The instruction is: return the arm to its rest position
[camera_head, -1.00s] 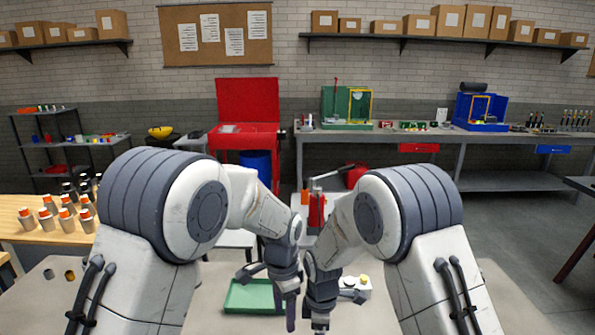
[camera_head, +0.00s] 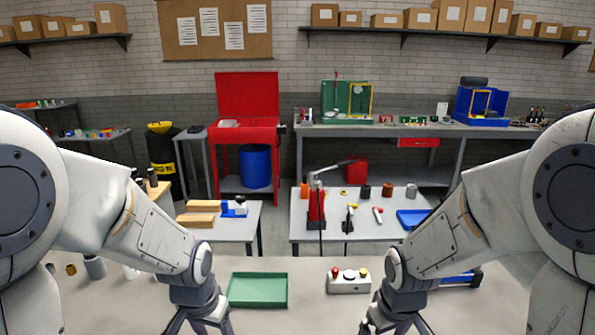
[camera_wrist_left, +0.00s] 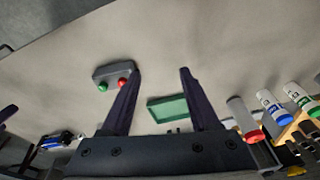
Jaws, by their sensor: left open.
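My left gripper (camera_head: 203,327) is at the lower left of the head view, over the near grey table (camera_head: 318,266), its tips cut off by the bottom edge. In the left wrist view its two dark fingers (camera_wrist_left: 160,72) are spread with nothing between them. My right gripper (camera_head: 398,327) is at the lower right of the head view, also cut off, so its opening cannot be judged. Both arms are bent outward with a wide gap between them.
A green tray (camera_head: 257,290) and a button box (camera_head: 349,281) with coloured buttons are on the near table between the grippers. In the left wrist view, several capped bottles (camera_wrist_left: 270,104) stand at the right. Beyond are tables with tools and a red cabinet (camera_head: 247,135).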

